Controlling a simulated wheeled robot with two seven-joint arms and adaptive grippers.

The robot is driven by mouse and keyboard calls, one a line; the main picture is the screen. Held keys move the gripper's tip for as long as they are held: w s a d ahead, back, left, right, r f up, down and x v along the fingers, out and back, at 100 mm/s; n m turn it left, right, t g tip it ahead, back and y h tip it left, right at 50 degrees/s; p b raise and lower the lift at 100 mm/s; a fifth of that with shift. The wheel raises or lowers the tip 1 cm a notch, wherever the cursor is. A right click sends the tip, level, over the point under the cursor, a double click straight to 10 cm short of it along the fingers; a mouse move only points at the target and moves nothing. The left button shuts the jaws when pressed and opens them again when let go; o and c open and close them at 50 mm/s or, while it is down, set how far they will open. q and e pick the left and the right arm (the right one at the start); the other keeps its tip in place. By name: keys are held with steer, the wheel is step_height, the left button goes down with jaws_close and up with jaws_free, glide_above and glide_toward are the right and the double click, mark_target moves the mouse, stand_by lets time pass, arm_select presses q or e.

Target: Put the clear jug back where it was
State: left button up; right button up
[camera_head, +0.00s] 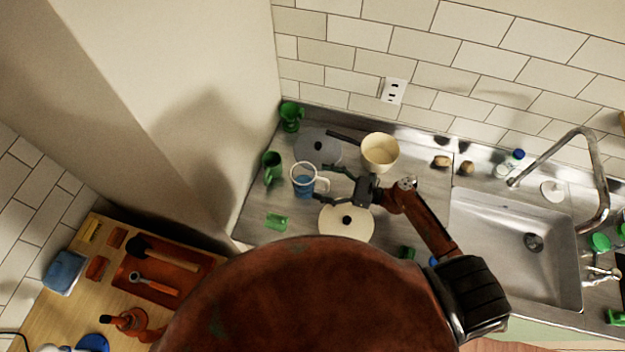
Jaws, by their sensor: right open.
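The clear jug (303,182), with blue at its bottom, stands upright on the steel counter (262,215) left of the sink. Its handle (323,186) points right, towards my right gripper (329,183). My right gripper is open, with its dark fingers at the handle; I cannot tell whether they touch it. My left gripper does not show clearly anywhere.
A cream pot (380,152) stands behind my right gripper, and a cream lid (346,223) lies in front of it. A grey lid (318,147) lies behind the jug. Green cups (271,167) stand to its left. The sink (520,240) is at the right.

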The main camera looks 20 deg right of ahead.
steer(key=b+v, duration=0.1)
steer(key=v, duration=0.5)
steer(key=shift+s+d+f, duration=0.1)
steer(key=shift+s+d, duration=0.1)
steer(key=shift+d, duration=0.1)
steer(key=shift+s+d+b, duration=0.3)
steer(key=shift+s+d, duration=0.1)
steer(key=shift+d, duration=0.2)
